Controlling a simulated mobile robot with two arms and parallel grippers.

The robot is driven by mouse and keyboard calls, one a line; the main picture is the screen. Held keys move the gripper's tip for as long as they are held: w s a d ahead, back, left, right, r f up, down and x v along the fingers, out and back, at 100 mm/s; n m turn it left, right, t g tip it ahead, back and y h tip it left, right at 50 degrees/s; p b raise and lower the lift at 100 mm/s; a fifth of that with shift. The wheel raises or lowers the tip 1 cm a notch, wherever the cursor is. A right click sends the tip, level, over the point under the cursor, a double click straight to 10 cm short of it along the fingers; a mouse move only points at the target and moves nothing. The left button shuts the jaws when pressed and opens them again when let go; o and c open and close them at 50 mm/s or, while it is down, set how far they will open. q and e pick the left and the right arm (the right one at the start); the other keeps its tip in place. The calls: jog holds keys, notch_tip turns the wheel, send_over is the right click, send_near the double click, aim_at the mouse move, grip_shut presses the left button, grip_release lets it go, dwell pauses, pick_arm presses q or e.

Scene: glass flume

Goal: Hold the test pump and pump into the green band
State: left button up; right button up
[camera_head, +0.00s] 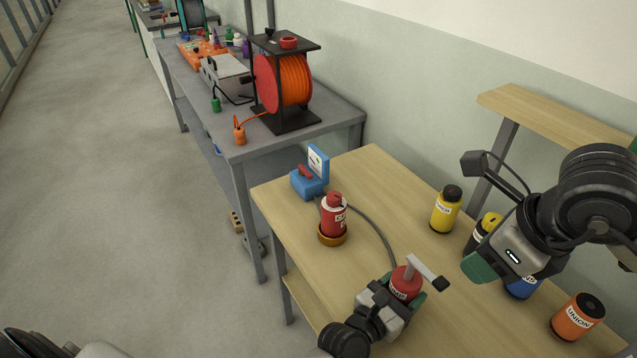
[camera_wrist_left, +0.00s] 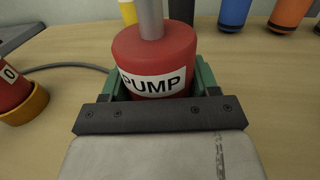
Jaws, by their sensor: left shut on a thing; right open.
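The test pump (camera_head: 403,285) is a red cylinder with a grey T-shaped handle (camera_head: 428,272) ending in a black grip, standing on the wooden table. My left gripper (camera_head: 399,292) is shut around its body. In the left wrist view the pump (camera_wrist_left: 155,55) sits upright between the green fingers, with its PUMP label facing the camera. A grey hose (camera_head: 374,228) runs from near the pump toward a blue box with an upright gauge panel (camera_head: 317,161); its reading is too small to tell. My right gripper (camera_head: 482,266) is open and empty, above the table right of the handle.
A red labelled bottle (camera_head: 334,216) stands in an ochre ring (camera_head: 332,238) left of the hose. Yellow (camera_head: 446,210), blue (camera_head: 521,288) and orange (camera_head: 577,317) canisters stand on the right. A grey bench (camera_head: 215,122) with an orange reel (camera_head: 290,82) is behind.

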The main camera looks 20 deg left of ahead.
jog(key=shift+a, duration=0.1)
jog(key=c, duration=0.5)
jog(key=shift+a+m, duration=0.15)
jog(key=shift+m, duration=0.45)
jog(key=shift+c, duration=1.2)
jog(key=m, duration=0.1)
jog(key=a+m, duration=0.1)
jog(key=m, duration=0.1)
jog(key=m+h, duration=0.1)
jog(key=m, duration=0.1)
jog(key=shift+w+a+g, duration=0.2)
jog(key=shift+a+g, duration=0.05)
jog(key=shift+g, duration=0.15)
grip_shut()
jog(key=shift+w+a+f+m+g+h, duration=0.2)
jog(key=shift+f+m+h, duration=0.55)
jog(key=shift+m, duration=1.5)
jog(key=shift+w+a+f+m+g+h, duration=0.15)
jog(key=shift+w+a+f+m, duration=0.15)
jog(key=shift+f+m, duration=1.45)
jog(key=shift+w+a+f+m+g+h, duration=0.2)
jog(key=shift+f+m+h, duration=0.25)
jog(key=shift+m, duration=2.25)
jog(key=shift+f, duration=0.1)
